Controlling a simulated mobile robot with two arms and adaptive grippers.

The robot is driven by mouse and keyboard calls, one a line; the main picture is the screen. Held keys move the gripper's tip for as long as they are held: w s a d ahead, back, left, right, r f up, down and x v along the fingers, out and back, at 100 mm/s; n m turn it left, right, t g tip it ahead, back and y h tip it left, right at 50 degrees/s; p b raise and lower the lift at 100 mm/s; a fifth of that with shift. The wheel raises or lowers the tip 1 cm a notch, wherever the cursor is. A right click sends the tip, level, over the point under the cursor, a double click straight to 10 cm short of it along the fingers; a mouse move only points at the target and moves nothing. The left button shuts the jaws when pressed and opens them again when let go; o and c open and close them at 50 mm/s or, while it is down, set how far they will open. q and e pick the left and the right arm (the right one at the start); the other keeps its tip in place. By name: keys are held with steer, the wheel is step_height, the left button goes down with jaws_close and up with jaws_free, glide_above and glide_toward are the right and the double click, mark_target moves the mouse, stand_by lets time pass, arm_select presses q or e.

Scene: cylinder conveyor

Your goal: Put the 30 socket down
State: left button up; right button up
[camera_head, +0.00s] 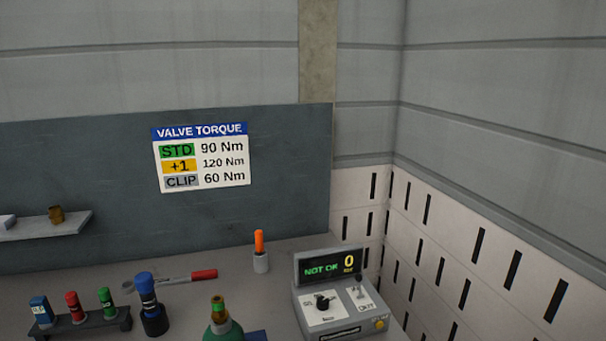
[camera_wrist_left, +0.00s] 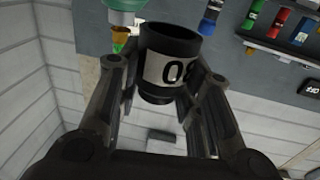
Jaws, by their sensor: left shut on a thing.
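My left gripper (camera_wrist_left: 165,88) is shut on the socket (camera_wrist_left: 168,65) in the left wrist view. The socket is a black cylinder with a pale band. A "0" shows on the band, and the rest of the marking is cut off by the curve and the finger. The socket is held clear of the bench, its wide end toward the top of the picture. My left gripper is outside the head view. My right gripper is in neither view.
In the head view, a dark rack (camera_head: 88,328) holds blue, red and green cylinders. Beside it are a blue-topped black cylinder (camera_head: 150,305), a red-handled wrench (camera_head: 180,278), a green bottle (camera_head: 222,325), an orange-topped holder (camera_head: 260,255) and a control box (camera_head: 335,300) reading "NOT OK 0".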

arm_select(q)
steer(key=s+d+m+h, duration=0.2)
steer(key=s+h, duration=0.1)
steer(key=s, duration=0.1)
step_height(320, 180, up, 15)
steer(key=n+g+y, duration=0.5)
steer(key=n+y, duration=0.4)
steer(key=y, duration=0.4)
glide_above(218, 300)
steer(key=shift+a, duration=0.2)
steer(key=shift+w+d+r, duration=0.1)
steer(key=shift+d+r, duration=0.15)
steer(key=shift+r, duration=0.2)
steer(key=shift+f, duration=0.1)
step_height(218, 300, down, 10)
steer(key=b, duration=0.4)
steer(key=shift+r+b, duration=0.25)
steer(key=shift+b, duration=0.15)
